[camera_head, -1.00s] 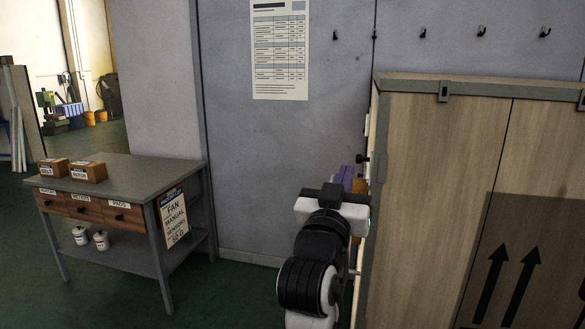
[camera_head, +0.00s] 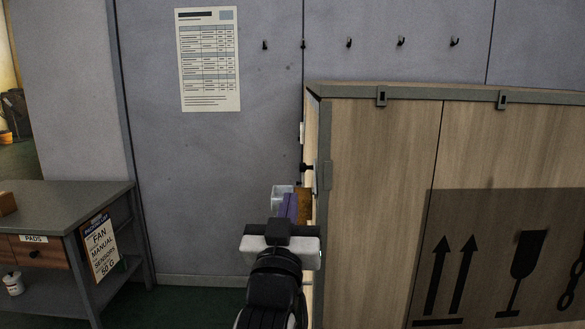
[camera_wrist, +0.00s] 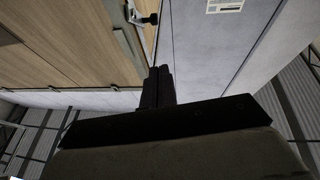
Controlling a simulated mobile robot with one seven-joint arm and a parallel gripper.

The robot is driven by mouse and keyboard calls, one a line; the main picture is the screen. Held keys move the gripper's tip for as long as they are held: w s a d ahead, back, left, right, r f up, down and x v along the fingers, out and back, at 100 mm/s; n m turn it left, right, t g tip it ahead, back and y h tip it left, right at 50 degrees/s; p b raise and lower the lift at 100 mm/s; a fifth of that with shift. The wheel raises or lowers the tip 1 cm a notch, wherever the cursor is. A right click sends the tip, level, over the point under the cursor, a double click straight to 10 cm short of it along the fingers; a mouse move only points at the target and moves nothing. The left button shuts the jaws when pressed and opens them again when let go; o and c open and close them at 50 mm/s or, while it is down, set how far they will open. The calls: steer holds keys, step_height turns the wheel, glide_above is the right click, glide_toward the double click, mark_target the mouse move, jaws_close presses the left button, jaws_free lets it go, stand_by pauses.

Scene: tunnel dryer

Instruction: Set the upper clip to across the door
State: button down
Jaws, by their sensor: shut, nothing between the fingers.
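A clip with a black knob (camera_head: 307,168) and a grey plate (camera_head: 323,176) sits at the left edge of the tall wood-panelled cabinet (camera_head: 378,220) in the head view. In the wrist view a pale metal clip (camera_wrist: 133,14) with a black knob lies along the wood panel's edge, at the top of the picture. I cannot tell for sure whether it is the upper one. My gripper (camera_wrist: 158,76) is shut and empty, apart from this clip and below it in the picture. The cabinet's left face, where the door may be, is seen almost edge-on, and my fingers are hidden in the head view.
Purple (camera_head: 288,207) and clear (camera_head: 281,193) items show just beyond my wrist, beside the cabinet. A grey workbench (camera_head: 62,203) stands at the left. A wall with hooks and a posted sheet (camera_head: 208,60) is behind. Green floor is free between bench and cabinet.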

steer(key=f+p+x, duration=0.1)
steer(key=p+x, duration=0.1)
steer(key=x, duration=0.3)
steer(key=w+f+p+x, duration=0.1)
steer(key=p+x, duration=0.2)
steer(key=x, duration=0.3)
steer(key=shift+w+d+f, duration=0.15)
steer(key=shift+w+f, duration=0.05)
steer(key=shift+w, duration=0.15)
steer(key=shift+w+f+b, duration=0.2)
steer(key=shift+w+b, duration=0.3)
steer(key=shift+w+f+b, duration=0.2)
steer(key=shift+w+b, duration=0.25)
steer(key=shift+w, duration=0.05)
stand_by(0.7)
steer(key=shift+r, duration=0.1)
stand_by(1.3)
